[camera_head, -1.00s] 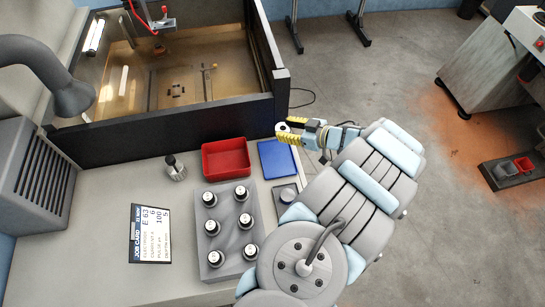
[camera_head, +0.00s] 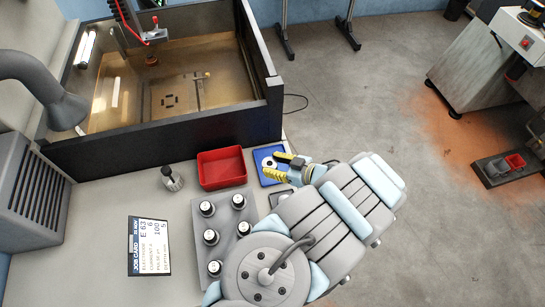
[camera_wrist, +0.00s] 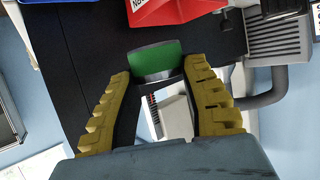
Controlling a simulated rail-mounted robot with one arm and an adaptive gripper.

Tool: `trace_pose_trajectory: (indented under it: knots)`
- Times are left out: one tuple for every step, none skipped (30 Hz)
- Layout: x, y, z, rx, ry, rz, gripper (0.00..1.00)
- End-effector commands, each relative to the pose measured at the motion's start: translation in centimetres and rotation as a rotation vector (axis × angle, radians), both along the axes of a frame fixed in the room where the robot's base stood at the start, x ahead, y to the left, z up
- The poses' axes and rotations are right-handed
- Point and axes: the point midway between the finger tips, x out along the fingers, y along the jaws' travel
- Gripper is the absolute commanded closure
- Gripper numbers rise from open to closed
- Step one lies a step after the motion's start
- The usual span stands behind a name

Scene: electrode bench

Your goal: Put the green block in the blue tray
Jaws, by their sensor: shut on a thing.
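The green block (camera_wrist: 157,63) is between the yellow fingertips of my gripper (camera_wrist: 165,82) in the wrist view. It shows a green curved side with a grey rim. My gripper is shut on it. In the head view, my gripper (camera_head: 271,163) is over the blue tray (camera_head: 262,151). The block shows there only as a pale ring with a dark centre (camera_head: 267,163), against the tray's blue. How high it is above the tray floor is hard to tell. A sliver of blue tray shows at the wrist view's upper left corner (camera_wrist: 15,2).
A red tray (camera_head: 222,179) stands just left of the blue one. A grey rack (camera_head: 240,217) of several electrodes is in front. One loose electrode (camera_head: 171,178) and a job card (camera_head: 149,246) lie further left. The dark tank wall (camera_head: 180,143) rises behind.

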Motion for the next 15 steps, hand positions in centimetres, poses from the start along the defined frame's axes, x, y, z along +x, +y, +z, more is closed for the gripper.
trace_pose_trajectory:
  knots:
    - [0.4,-0.1,-0.5,0.001,-0.001,-0.001,0.94]
    - [0.6,-0.1,-0.6,0.001,0.000,0.000,0.94]
    - [1.0,0.0,-0.7,0.002,0.001,0.001,0.94]
    - [1.2,0.0,-0.8,0.002,-0.001,-0.001,0.94]
    - [1.4,-0.1,-0.9,0.001,0.000,-0.001,0.94]
    - [1.7,0.0,-1.1,0.001,0.000,0.000,0.94]
    - [2.0,-0.1,-1.2,0.001,0.000,-0.001,0.94]
    - [2.2,-0.1,-1.3,0.001,0.000,-0.001,0.94]
    - [2.5,0.0,-1.4,0.001,0.000,0.000,0.94]
    - [2.7,-0.1,-1.5,0.001,-0.001,-0.001,0.94]
    - [2.9,-0.1,-1.6,0.001,0.000,-0.001,0.94]
    - [3.2,0.0,-1.7,0.000,0.000,0.001,0.94]
    - [3.4,0.0,-1.9,0.000,0.000,-0.001,0.94]
    - [3.7,-0.1,-2.0,0.000,0.000,-0.002,0.94]
    - [3.9,0.0,-2.1,0.000,0.000,0.000,0.94]
